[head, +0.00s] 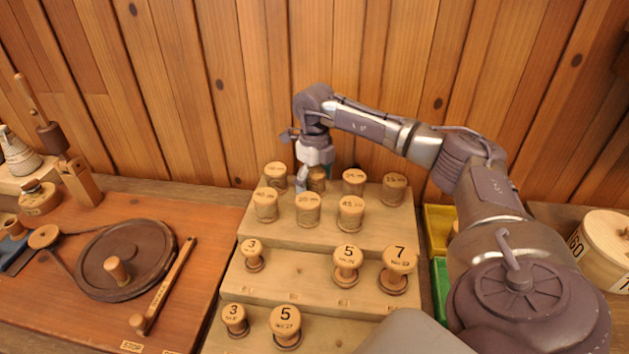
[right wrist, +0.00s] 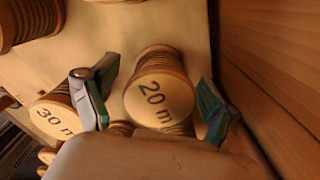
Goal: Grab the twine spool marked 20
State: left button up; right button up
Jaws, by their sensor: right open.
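The twine spool marked 20 (right wrist: 160,92) fills the middle of the right wrist view, its pale top reading "20 m". In the head view it appears to be the partly covered spool (head: 317,175) in the back row of the top step. My right gripper (head: 312,180) reaches down over this row from above. In the right wrist view its two green-padded fingers (right wrist: 157,90) are open, one on each side of the 20 spool. I see no clear grip on it. My left gripper is not in view.
A spool marked 30 m (right wrist: 50,116) is close beside one finger. Several other spools crowd the stepped wooden rack (head: 330,238), including one marked 45 (head: 351,213). A wooden plank wall (head: 370,80) rises behind. A yellow bin (head: 440,222) stands right of the rack.

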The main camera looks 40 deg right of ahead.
jog(key=shift+f, duration=0.3)
jog(key=c, duration=1.2)
jog(key=shift+c, duration=0.4)
jog(key=shift+r, duration=0.2)
